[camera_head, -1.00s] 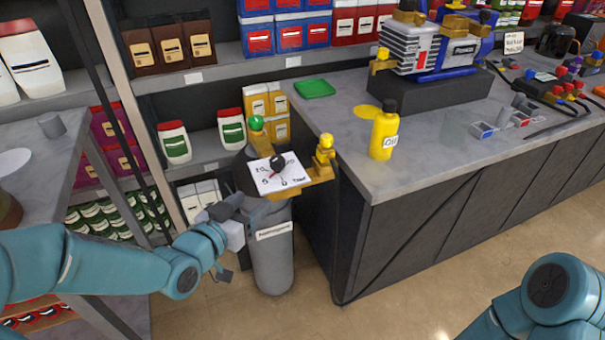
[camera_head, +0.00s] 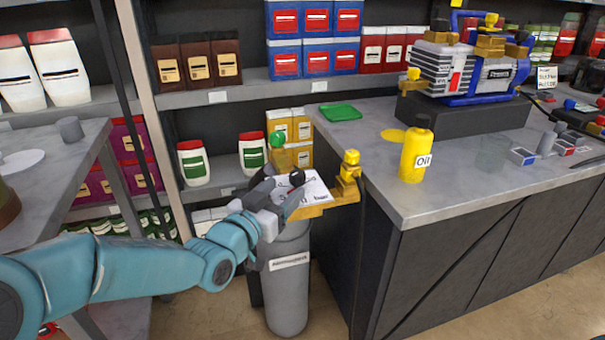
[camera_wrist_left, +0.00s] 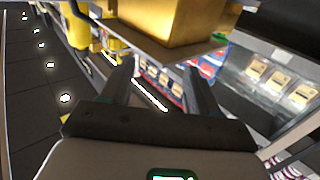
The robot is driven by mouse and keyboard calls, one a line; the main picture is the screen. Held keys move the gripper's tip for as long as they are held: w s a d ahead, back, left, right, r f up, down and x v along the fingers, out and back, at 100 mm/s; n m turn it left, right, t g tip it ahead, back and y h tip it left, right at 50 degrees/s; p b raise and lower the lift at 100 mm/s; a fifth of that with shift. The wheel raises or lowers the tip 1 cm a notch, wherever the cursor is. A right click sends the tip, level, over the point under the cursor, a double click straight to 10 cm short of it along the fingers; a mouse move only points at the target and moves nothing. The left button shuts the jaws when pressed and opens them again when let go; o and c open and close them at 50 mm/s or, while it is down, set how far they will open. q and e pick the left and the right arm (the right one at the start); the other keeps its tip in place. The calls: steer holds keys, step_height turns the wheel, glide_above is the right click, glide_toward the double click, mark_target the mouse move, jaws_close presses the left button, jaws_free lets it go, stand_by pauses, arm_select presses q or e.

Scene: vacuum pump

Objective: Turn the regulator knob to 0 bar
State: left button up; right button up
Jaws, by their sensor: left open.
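The regulator knob (camera_head: 297,176) is small and dark and sits over a white dial plate (camera_head: 316,192) on the brass-yellow regulator, above a grey cylinder (camera_head: 286,300). My left gripper (camera_head: 284,187) is open at the left edge of the dial plate, with its fingers close to the knob; contact cannot be told. The dial's pointer and markings are partly hidden and too small to read. In the left wrist view, the open fingers (camera_wrist_left: 160,88) have nothing between them, and a large yellow regulator part (camera_wrist_left: 175,30) lies just beyond them. My right gripper is out of view.
A green ball-topped fitting (camera_head: 277,140) stands behind the knob and a yellow fitting (camera_head: 348,168) to its right. The workbench (camera_head: 460,185) on the right holds a yellow oil bottle (camera_head: 414,155) and a pump (camera_head: 465,68). Stocked shelves stand behind.

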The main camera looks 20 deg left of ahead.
mark_target(302, 173)
arm_select(q)
steer(key=x, duration=0.8)
steer(key=shift+w+d, duration=0.15)
steer(key=shift+w, duration=0.1)
steer(key=c, duration=1)
